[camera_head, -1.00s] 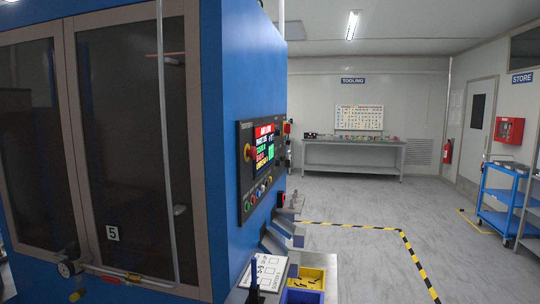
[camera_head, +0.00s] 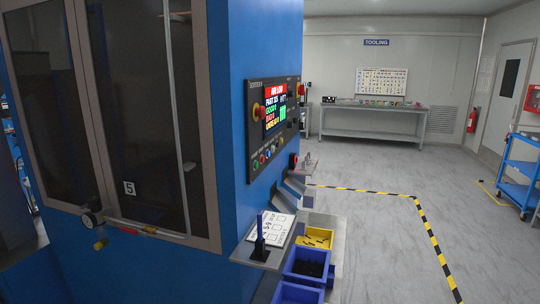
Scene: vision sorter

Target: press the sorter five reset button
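The blue sorter (camera_head: 227,95) with a "5" label (camera_head: 129,188) on its glazed door stands at the left and centre. On its right-hand side face is a dark control panel (camera_head: 254,130). The panel has a lit screen (camera_head: 275,107) with a red "AIR LOW" banner, a red knob on a yellow base (camera_head: 258,111) to the left of the screen, and a row of small coloured buttons (camera_head: 266,154) below it. The button labels are too small to read, so I cannot tell which is reset. Neither gripper is in view.
Below the panel a shelf carries a printed sheet (camera_head: 271,228), with a yellow bin (camera_head: 316,237) and blue bins (camera_head: 306,266) beside it. Black-yellow floor tape (camera_head: 432,238) runs to the right. A grey bench (camera_head: 373,122) stands at the back, a blue cart (camera_head: 520,170) far right. Floor between is clear.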

